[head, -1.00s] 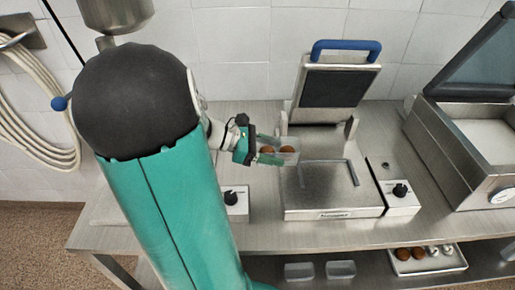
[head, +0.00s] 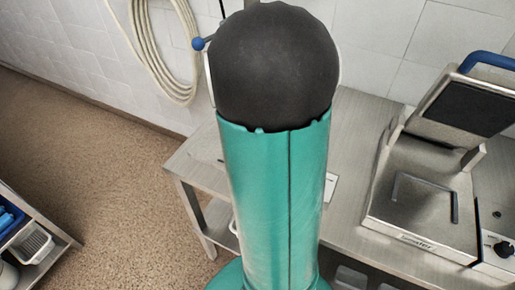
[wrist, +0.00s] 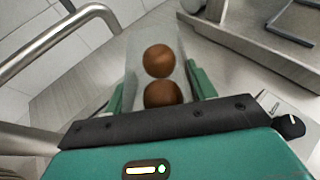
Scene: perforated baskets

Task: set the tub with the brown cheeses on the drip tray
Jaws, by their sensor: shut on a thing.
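A clear tub (wrist: 137,52) with two round brown cheeses (wrist: 158,62) shows in the wrist view. My gripper (wrist: 157,80) is shut on it, with a green finger on each side. The tub is held up over or beside the steel bench; its exact height I cannot tell. In the head view my arm hides both the gripper and the tub. I cannot pick out a drip tray for certain in either view.
A hinged press (head: 425,185) stands on the steel bench (head: 345,205) at the right of the head view. A low rack (head: 62,247) at the lower left carries a pale slotted container (head: 32,244) and something blue. Open brown floor (head: 110,170) lies between. A hose hangs on the wall.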

